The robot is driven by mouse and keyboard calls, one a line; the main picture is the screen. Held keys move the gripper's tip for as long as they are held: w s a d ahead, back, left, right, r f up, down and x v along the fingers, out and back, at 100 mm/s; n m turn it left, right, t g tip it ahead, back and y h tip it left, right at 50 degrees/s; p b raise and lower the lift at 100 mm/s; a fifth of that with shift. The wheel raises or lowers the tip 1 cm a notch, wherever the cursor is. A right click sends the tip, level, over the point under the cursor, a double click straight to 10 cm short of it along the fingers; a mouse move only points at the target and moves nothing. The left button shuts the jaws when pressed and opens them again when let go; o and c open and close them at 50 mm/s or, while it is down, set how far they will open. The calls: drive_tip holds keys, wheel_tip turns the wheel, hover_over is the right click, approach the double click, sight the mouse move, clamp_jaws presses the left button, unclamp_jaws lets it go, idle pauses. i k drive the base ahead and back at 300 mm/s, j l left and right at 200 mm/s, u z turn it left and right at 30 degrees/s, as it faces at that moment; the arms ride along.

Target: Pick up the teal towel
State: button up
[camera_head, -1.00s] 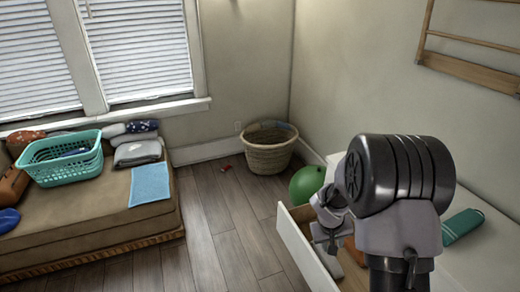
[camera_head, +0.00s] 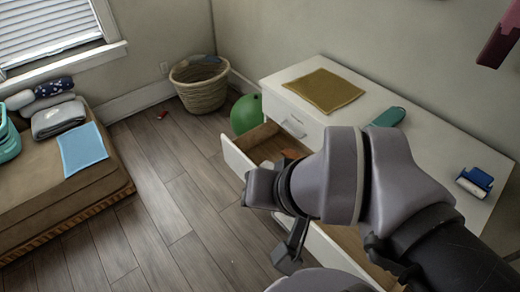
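A small teal thing (camera_head: 390,116) lies on the white dresser top (camera_head: 440,150), just behind my arm. It is partly hidden, and I cannot tell whether it is a towel. My gripper (camera_head: 288,252) points down near the open drawer in the middle, far to the right of the blue cloth. Its fingers are small and dark, and I cannot tell whether they are open.
The white dresser has an open drawer (camera_head: 240,160) with an orange item inside. A mustard cloth (camera_head: 323,90) and a blue-and-white item (camera_head: 475,181) lie on top. A green ball (camera_head: 246,114) and a wicker basket (camera_head: 200,85) stand beyond. Wooden floor (camera_head: 170,200) is clear between couch and dresser.

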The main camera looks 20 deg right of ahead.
sight(389, 119)
drive_tip(key=z, duration=1.55)
